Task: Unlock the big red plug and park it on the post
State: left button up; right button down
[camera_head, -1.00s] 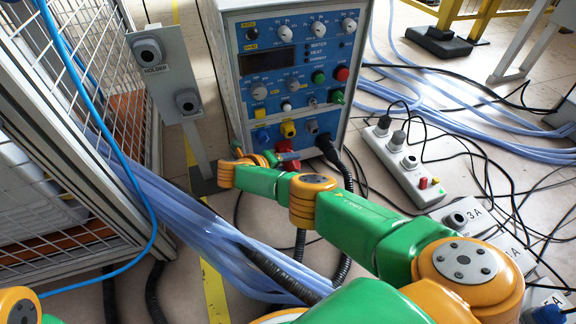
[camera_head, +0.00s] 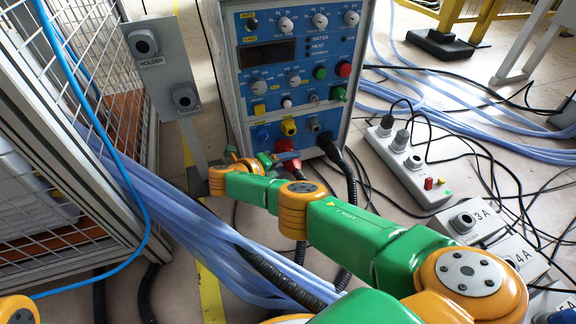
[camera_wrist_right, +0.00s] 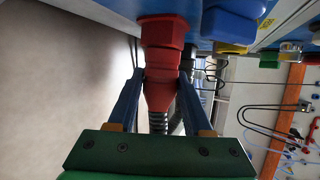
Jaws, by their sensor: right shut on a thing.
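The big red plug (camera_wrist_right: 160,88) is between the two blue fingers of my right gripper (camera_wrist_right: 158,90) in the right wrist view. The gripper is shut on it. Its narrow end faces a dark ribbed cable (camera_wrist_right: 158,122), and its other end meets the red socket (camera_wrist_right: 163,32) on the heater's front. I cannot tell whether it is locked. In the head view my right gripper (camera_head: 286,157) is at the heater's lower front and hides most of the plug. The grey holder post (camera_head: 162,88) stands left of the heater, with two dark round sockets facing out. My left gripper is out of view.
The heater (camera_head: 300,62) has knobs and several coloured connectors close above the plug. Pale blue hoses (camera_head: 215,235) cross the floor below the post. A mesh cage (camera_head: 70,110) stands at the left. A power strip (camera_head: 405,165) and cables lie at the right.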

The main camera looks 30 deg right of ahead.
jog(key=shift+c, duration=1.2)
grip_release()
